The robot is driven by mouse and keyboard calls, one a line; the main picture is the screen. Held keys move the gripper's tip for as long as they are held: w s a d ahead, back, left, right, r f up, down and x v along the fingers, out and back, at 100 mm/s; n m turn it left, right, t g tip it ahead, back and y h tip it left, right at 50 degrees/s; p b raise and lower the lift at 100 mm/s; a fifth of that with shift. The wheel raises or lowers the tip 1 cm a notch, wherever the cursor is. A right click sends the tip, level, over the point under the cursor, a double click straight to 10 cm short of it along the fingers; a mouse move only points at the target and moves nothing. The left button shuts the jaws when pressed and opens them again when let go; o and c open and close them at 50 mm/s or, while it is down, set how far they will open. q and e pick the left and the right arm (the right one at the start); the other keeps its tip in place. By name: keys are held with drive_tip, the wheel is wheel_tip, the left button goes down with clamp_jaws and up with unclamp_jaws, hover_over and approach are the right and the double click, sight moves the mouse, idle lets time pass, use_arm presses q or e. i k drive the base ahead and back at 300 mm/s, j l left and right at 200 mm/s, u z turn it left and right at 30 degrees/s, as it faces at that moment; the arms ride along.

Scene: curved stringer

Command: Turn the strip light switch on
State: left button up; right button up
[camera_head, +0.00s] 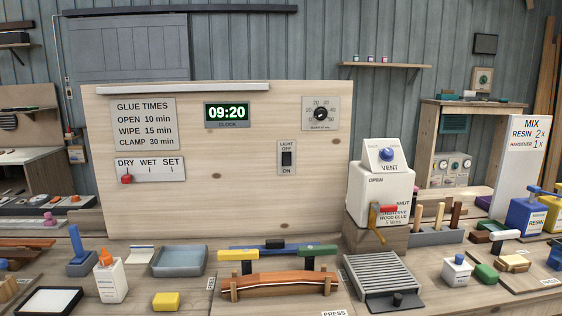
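The light switch (286,158) is a black rocker on a grey plate, right of centre on the upright wooden panel (230,205). The plate reads LIGHT and OFF above the rocker and ON below it. The rocker is too small to tell which way it is tipped. A long pale strip (180,92), which looks like the strip light, runs along the panel's top edge. I see no clear glow from it. Neither of my grippers is in view.
A clock (227,114) and a dial (320,114) are on the panel. A glue tank (380,190) stands to its right. A clamped curved wooden piece (280,284), a blue-grey tray (180,261) and a slatted rack (380,272) stand on the bench before it. The air before the switch is clear.

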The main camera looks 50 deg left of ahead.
sight(287, 156)
drive_tip(key=u, duration=1.6)
drive_tip(key=i+l+z, duration=0.2)
drive_tip(key=i+l, duration=0.6)
drive_tip(key=i, duration=0.15)
